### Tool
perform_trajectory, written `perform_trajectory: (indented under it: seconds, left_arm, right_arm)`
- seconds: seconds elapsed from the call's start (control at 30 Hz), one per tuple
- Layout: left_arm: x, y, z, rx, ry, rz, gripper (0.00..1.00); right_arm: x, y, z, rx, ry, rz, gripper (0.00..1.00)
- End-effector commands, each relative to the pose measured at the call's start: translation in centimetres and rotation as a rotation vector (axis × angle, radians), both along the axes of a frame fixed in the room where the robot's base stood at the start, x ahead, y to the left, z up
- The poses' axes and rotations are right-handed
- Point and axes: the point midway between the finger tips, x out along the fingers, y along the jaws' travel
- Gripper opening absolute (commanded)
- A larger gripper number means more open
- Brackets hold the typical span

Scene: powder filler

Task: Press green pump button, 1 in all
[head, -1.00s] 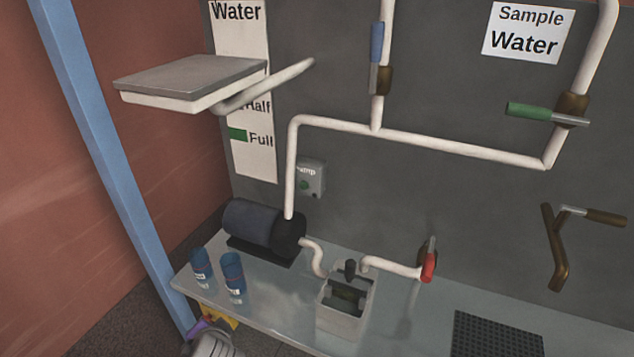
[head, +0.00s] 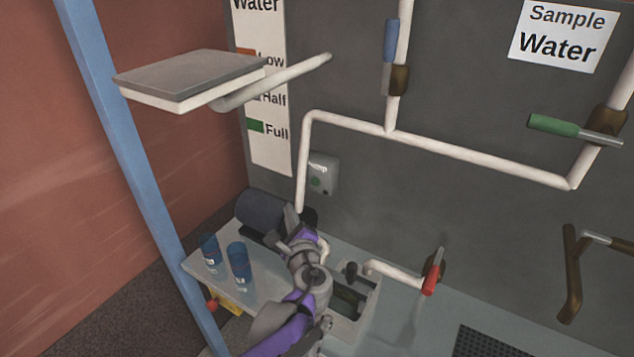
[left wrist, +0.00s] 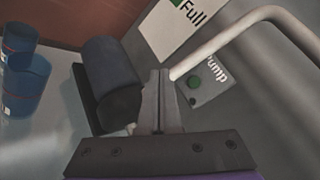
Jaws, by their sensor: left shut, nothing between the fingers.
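The green pump button (head: 315,183) sits on a small grey box (head: 328,175) labelled Pump on the dark wall, just right of the vertical white pipe. In the left wrist view the round green button (left wrist: 194,82) shows unobstructed, right of my fingertips. My left gripper (head: 291,210) is in front of the dark pump motor, below and left of the button in the head view. In the left wrist view my left gripper (left wrist: 160,74) has its fingers together and empty, apart from the button. My right gripper is not in view.
The white pipe (head: 304,160) runs beside the pump box. The dark pump motor (head: 258,212) and two blue cups (head: 239,262) stand on the bench. A grey-topped shelf (head: 185,78) juts out upper left. A red-handled valve (head: 431,278) is to the right.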

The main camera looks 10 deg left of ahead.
Motion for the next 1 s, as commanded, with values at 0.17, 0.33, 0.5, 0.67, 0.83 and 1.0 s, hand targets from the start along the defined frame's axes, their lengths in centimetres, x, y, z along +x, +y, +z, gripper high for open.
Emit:
perform_trajectory:
  seconds: [0.17, 0.33, 0.5, 0.67, 0.83, 1.0]
  left_arm:
    - [0.1, 0.0, 0.0, -0.002, 0.0, 0.001, 0.0]
    - [1.0, -0.4, 0.0, -0.003, -0.001, 0.001, 0.0]
    - [3.2, -1.1, 0.0, -0.003, 0.0, 0.002, 0.0]
    - [5.4, -1.9, 0.0, -0.003, 0.0, 0.002, 0.0]
    - [7.1, -2.6, 0.1, -0.003, -0.001, 0.001, 0.0]
    - [8.1, -2.9, 0.0, -0.003, 0.0, 0.002, 0.0]
  right_arm:
    - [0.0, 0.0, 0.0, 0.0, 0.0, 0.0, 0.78]
    - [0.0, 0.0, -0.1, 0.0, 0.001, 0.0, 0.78]
    - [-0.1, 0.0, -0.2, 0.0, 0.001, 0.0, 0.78]
    - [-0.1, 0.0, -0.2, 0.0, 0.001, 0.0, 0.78]
    - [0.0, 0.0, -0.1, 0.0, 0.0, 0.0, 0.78]
    - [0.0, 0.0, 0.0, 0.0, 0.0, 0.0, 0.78]
